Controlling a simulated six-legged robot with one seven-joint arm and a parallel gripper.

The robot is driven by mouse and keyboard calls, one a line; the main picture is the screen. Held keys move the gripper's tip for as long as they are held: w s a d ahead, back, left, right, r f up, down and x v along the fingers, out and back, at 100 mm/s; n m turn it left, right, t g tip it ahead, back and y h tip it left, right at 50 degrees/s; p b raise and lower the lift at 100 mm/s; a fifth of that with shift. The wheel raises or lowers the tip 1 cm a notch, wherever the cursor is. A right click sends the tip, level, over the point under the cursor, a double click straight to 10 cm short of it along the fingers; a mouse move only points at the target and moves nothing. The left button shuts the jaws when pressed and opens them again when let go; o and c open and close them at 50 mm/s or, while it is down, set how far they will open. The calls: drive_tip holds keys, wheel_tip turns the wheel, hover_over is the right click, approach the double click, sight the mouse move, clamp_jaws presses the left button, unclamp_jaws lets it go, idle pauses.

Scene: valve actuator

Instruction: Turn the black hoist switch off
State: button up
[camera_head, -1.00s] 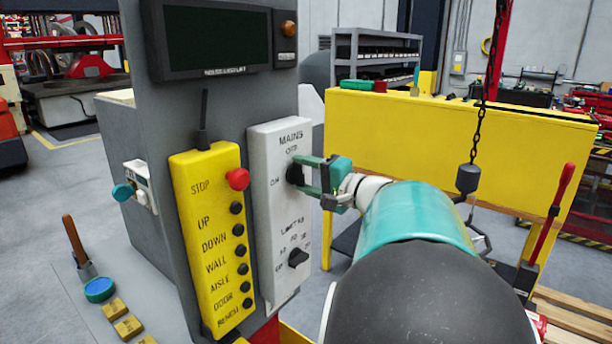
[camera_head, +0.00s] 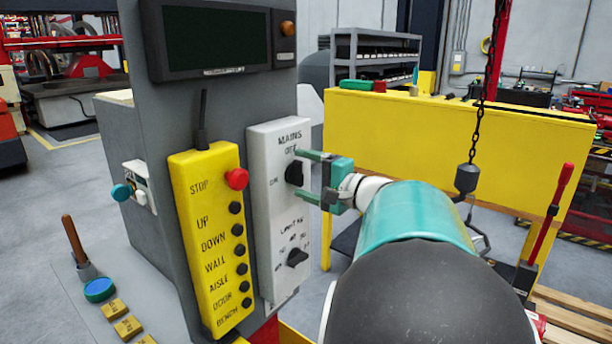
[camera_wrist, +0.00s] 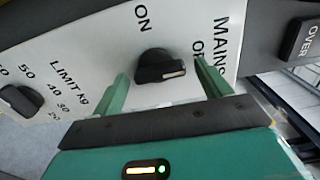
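The black hoist switch (camera_head: 294,173) is a rotary knob under the word MAINS on a white panel (camera_head: 265,215). In the wrist view the knob (camera_wrist: 160,68) shows a white mark pointing right, roughly towards the OFF lettering; ON is printed above it. My gripper (camera_head: 303,176) is open, with one green finger above the knob and one below. In the wrist view the fingers (camera_wrist: 160,72) stand left and right of the knob, with a visible gap on both sides. The fingertips are close to the panel; I cannot tell whether they touch it.
A second black knob (camera_head: 298,257), labelled LIMIT, sits lower on the white panel. A yellow button pendant (camera_head: 207,265) with a red stop button (camera_head: 237,179) stands to the left. A dark display (camera_head: 216,38) is above. A chain with a weight (camera_head: 467,178) hangs at right.

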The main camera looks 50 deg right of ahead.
drive_tip(key=s+d, duration=0.1)
drive_tip(key=s, duration=1.2)
drive_tip(key=shift+s, duration=0.3)
drive_tip(key=w+a+f+n+g+y, duration=0.2)
drive_tip(key=a+f+g, duration=0.1)
drive_tip(key=a, duration=0.5)
drive_tip(key=w+a+f+n+g+y, duration=0.1)
drive_tip(key=w+a+f+n+g, duration=0.15)
drive_tip(key=a, duration=0.55)
drive_tip(key=w+a+f+n+g+y, duration=0.2)
drive_tip(key=a+f+n+g, duration=0.15)
drive_tip(key=a, duration=0.35)
drive_tip(key=s+a+f+n+g+h, duration=0.1)
drive_tip(key=s+a+f+n+h, duration=0.1)
drive_tip(key=a, duration=0.4)
drive_tip(key=s+a+f+n+g+h, duration=0.2)
drive_tip(key=a+f+n+h, duration=0.2)
drive_tip(key=a+n, duration=0.3)
drive_tip(key=shift+s+f+h, duration=0.3)
drive_tip(key=shift+s+f, duration=0.1)
drive_tip(key=shift+f, duration=0.35)
